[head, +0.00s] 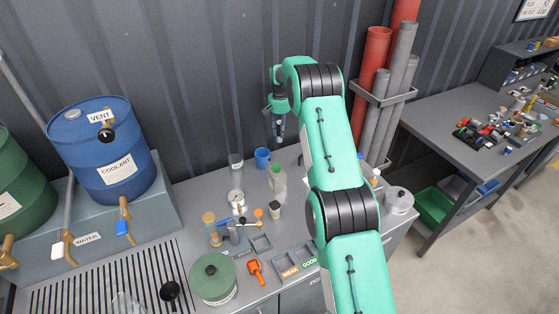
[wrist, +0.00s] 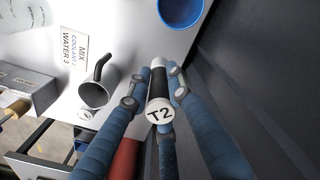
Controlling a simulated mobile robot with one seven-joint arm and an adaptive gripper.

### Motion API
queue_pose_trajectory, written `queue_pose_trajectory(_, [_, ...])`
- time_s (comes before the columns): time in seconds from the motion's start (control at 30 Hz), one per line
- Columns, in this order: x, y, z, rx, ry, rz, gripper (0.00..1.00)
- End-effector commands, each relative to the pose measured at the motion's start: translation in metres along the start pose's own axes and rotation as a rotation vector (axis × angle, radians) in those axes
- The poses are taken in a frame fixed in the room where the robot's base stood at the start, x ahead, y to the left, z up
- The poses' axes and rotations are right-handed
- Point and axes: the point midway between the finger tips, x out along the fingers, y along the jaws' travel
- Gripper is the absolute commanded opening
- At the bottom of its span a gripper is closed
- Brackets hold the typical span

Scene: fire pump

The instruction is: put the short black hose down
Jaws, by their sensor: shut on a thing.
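My gripper (head: 279,106) is raised near the back wall, above the far part of the bench. In the wrist view its blue-grey fingers (wrist: 153,92) are shut on a short black hose (wrist: 158,83). The hose is a dark tube with a pale end, and a round white tag marked T2 is seen at its near end. In the head view the hose is small and hangs below the fingers, clear of the bench top. Part of the hose is hidden by the fingers and the tag.
A blue cup (head: 263,158) and a pale bottle (head: 277,180) stand on the bench below my gripper. A metal vessel (wrist: 96,93) with a curved black part stands left of the fingers in the wrist view. A green round container (head: 213,279) is in front. The dark ribbed wall is close behind.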

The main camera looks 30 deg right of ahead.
Motion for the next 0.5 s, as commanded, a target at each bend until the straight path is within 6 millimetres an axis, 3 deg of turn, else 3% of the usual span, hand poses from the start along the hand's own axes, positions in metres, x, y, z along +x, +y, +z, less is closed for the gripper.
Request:
queue_pose_trajectory(0.2, [0.019, 0.000, -0.001, 0.000, 0.002, 0.000, 0.00])
queue_pose_trajectory(0.5, [0.021, 0.000, -0.001, -0.001, 0.003, 0.000, 0.00])
